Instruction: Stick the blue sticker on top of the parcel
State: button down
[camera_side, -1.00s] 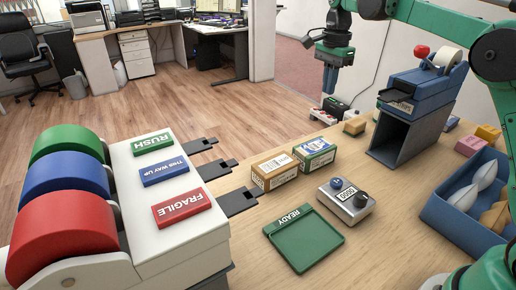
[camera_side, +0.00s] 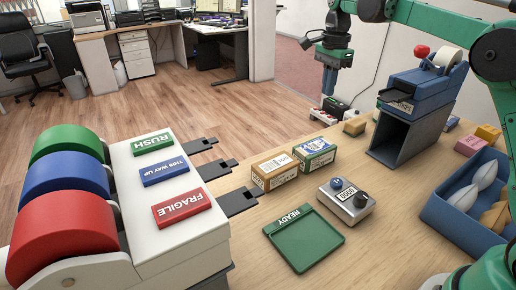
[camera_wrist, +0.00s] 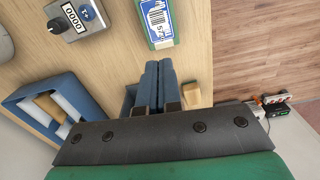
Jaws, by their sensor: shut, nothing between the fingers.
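The blue sticker roll (camera_side: 63,178) sits between a green and a red roll on the white dispenser at left. A blue THIS WAY UP plate (camera_side: 164,171) lies before it; no loose blue sticker is clear on its black tongue (camera_side: 217,169). A brown parcel (camera_side: 275,169) and a green-sided parcel (camera_side: 315,155) stand side by side on the counter. The green-sided one has blue-and-white print on top, also visible in the wrist view (camera_wrist: 160,20); I cannot tell whether it is a sticker. My gripper (camera_side: 329,91) is shut and empty, raised behind the parcels; its fingers show in the wrist view (camera_wrist: 158,66).
A blue machine (camera_side: 425,88) with a white roll and red knob stands on a grey stand at right. A blue tray (camera_side: 455,218) holds white and tan packets.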

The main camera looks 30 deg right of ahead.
notch_tip(320, 180, down, 3)
jog(key=m, duration=0.8)
send_over(315, 146)
jog(key=shift+d+f, duration=0.1)
jog(key=shift+f, duration=3.6)
jog(key=shift+f, duration=1.45)
notch_tip(315, 146, up, 8)
